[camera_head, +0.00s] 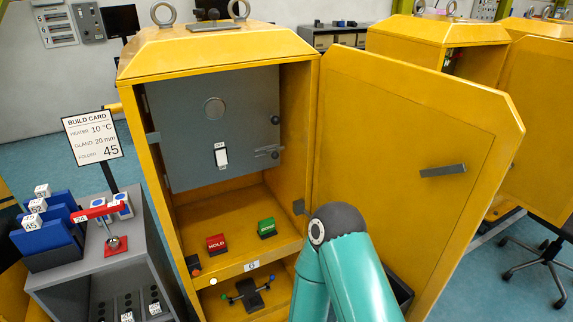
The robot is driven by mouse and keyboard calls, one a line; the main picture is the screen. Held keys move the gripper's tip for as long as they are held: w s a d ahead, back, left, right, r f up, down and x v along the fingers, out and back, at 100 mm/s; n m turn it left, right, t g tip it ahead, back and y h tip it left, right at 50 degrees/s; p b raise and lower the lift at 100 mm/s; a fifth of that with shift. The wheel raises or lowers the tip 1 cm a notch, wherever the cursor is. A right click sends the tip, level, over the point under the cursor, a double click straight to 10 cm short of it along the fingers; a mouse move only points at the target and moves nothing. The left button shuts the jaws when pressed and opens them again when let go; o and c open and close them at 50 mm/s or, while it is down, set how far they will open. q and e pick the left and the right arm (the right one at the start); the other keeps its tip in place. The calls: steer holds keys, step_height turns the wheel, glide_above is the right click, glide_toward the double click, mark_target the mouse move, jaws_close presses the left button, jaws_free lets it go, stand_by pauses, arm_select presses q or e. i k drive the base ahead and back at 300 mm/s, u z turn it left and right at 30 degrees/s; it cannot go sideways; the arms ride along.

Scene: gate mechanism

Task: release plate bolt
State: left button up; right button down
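A grey plate (185,140) hangs upright inside the open yellow cabinet (222,63). A small bolt (267,153) sits at the plate's right edge, near the cabinet's inner right wall. It is too small to tell its exact position. The plate also carries a white switch (221,156), a round disc (214,108) and small dark knobs. A teal arm of mine rises at the bottom, in front of the cabinet's lower right. Neither of my grippers shows.
The yellow door (415,160) stands open to the right. Red (216,243) and green (267,227) blocks sit on the cabinet floor. A grey stand (100,270) with blue holders and a build card (92,136) is at left. Another cabinet (440,45) stands behind.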

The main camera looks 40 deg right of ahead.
mark_target(275, 155)
steer(key=k, duration=0.45)
steer(key=u, duration=0.05)
steer(key=i, duration=1.4)
steer(key=z, duration=0.5)
